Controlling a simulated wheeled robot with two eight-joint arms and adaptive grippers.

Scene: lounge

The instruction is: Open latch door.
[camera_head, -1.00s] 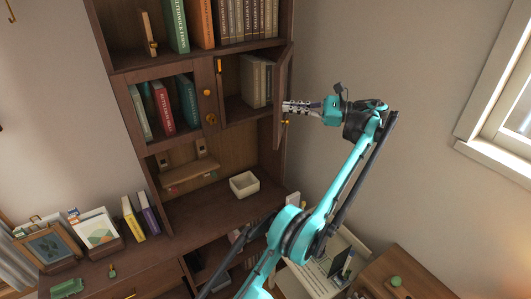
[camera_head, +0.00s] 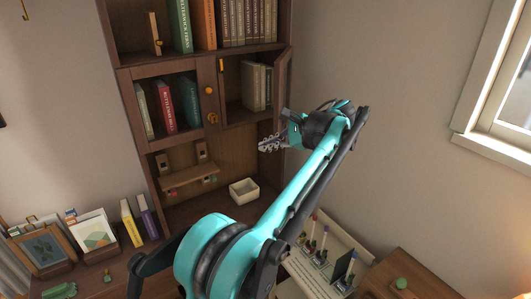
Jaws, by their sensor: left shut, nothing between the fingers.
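The wooden cabinet's right-hand door (camera_head: 283,77) stands swung open at the right side of its compartment, seen nearly edge-on. Several pale books (camera_head: 256,85) show inside. My left gripper (camera_head: 262,147) is shut and empty, pointing left just below the open compartment, near the door's lower end. The door's knob is not visible now. The left-hand door (camera_head: 165,70) is closed, with books behind its pane. A round knob (camera_head: 209,90) and a brass latch (camera_head: 213,118) are at its right edge. My right gripper is not in view.
A shelf of books (camera_head: 230,25) is above. A small pegged ledge (camera_head: 188,178) and a white box (camera_head: 244,190) are below. Frames and books (camera_head: 90,235) stand at lower left. A white rack (camera_head: 325,270) and wooden cabinet (camera_head: 415,275) are at lower right. A window (camera_head: 500,100) is at right.

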